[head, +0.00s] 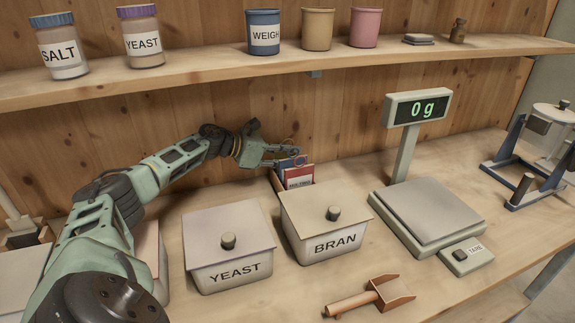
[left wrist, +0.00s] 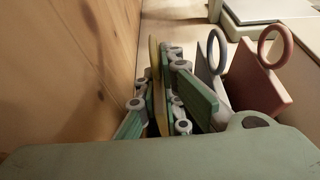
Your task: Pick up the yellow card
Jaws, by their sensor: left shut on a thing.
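My left gripper (head: 284,156) reaches in from the left to the card holder (head: 277,184) behind the bran box. In the left wrist view my left gripper (left wrist: 168,95) is shut on the yellow card (left wrist: 159,100), which stands upright between its fingers. The fingers hide part of the card. Beside it on the right stand a blue-grey card (left wrist: 212,75) and a red card (left wrist: 255,85), each with a ring on top. In the head view the red card (head: 299,178) shows in front of the blue card (head: 291,163). My right gripper is not in view.
The lidded yeast box (head: 228,272) and bran box (head: 330,242) stand in front of the holder. The scale (head: 428,215) is to the right, a scoop (head: 372,297) in front. The wooden back wall (head: 340,130) and the shelf (head: 330,62) with jars and cups are close behind and above.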

